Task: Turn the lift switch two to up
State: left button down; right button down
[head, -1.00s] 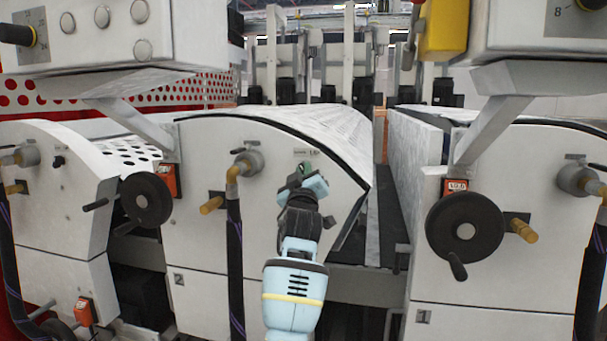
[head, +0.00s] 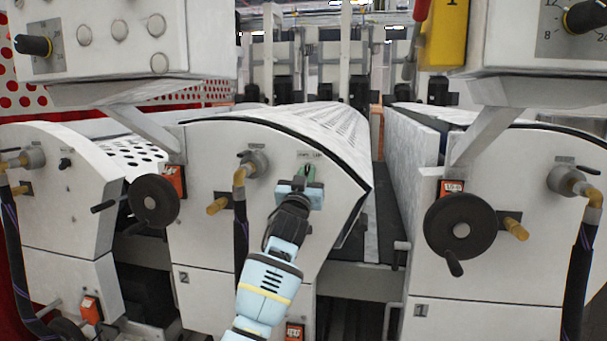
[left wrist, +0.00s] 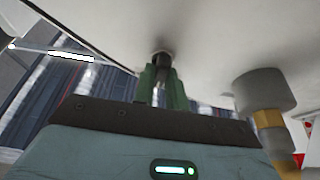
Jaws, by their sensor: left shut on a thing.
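Lift switch two is a small dark knob (left wrist: 161,62) on the white side panel of the machine marked 2 (head: 182,278). In the left wrist view it sits between the two green fingers. In the head view the knob itself is hidden behind my left gripper (head: 307,174), just under a small label (head: 310,155). My left gripper is shut on the switch, its fingers (left wrist: 163,88) pointing at the panel. The knob's exact turn angle cannot be read. My right gripper is in neither view.
A grey fitting with a brass elbow and black hose (head: 240,178) stands just left of my gripper; it is close on the right in the left wrist view (left wrist: 262,92). A black handwheel (head: 153,202) is further left, another (head: 460,229) on machine 1. Control boxes overhang above.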

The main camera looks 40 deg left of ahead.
pick_arm(q)
jog(key=m+h, duration=0.2)
jog(key=m, duration=0.2)
jog(key=m+t+h, duration=0.1)
jog(key=m+h, duration=0.1)
jog(key=m, duration=0.2)
jog(key=shift+a, duration=0.1)
dwell(0.3)
jog(key=c, duration=1.4)
grip_release()
jog(key=shift+c, duration=0.2)
jog(key=shift+s, duration=0.15)
jog(key=shift+s+f, duration=0.2)
jog(key=v, duration=0.7)
jog(key=shift+b, duration=0.35)
jog(key=shift+s+r, duration=0.1)
